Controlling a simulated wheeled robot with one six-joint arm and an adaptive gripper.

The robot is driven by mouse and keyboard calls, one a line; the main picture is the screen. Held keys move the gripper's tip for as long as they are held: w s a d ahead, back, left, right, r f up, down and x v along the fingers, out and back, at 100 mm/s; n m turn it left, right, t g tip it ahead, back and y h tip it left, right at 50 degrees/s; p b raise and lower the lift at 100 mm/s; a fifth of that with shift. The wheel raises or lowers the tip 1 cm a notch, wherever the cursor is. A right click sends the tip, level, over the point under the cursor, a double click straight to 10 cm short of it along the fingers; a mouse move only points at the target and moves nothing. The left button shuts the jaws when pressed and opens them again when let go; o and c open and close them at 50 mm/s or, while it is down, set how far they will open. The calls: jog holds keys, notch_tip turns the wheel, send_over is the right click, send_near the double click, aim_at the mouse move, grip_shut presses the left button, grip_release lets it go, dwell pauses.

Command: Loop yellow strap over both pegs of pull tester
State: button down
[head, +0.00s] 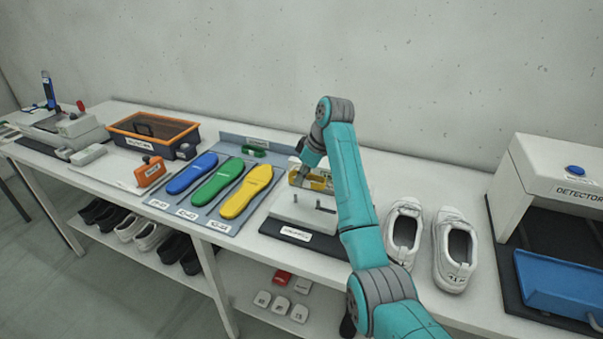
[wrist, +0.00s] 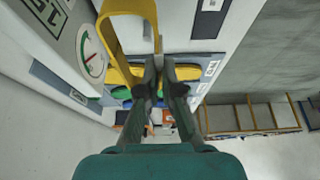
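The yellow strap (wrist: 112,45) is a stiff-looking loop in the wrist view. One side of it runs down between my fingertips. My gripper (wrist: 160,64) is closed to a narrow gap on that side. In the head view the strap (head: 318,186) shows just above the pull tester (head: 290,212), partly hidden by my arm. The tester is a pale block on a dark base, with two short grey pegs (head: 325,206) visible at its front. The wrist view shows its round dial (wrist: 91,50) beside the strap. I cannot see the strap around either peg.
A grey mat (head: 255,150) with blue, green and yellow insoles lies left of the tester. White shoes (head: 455,250) stand to its right, then the detector (head: 555,170) with a blue tray (head: 560,285). A dark bin (head: 155,132) and an orange box (head: 150,171) stand further left.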

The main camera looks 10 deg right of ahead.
aim_at(311, 183)
jog(key=shift+f, duration=4.1)
jog(key=c, duration=1.2)
grip_release()
jog(key=shift+c, duration=0.2)
jog(key=v, duration=0.7)
jog(key=shift+r, duration=0.1)
jog(key=shift+s+d, duration=0.1)
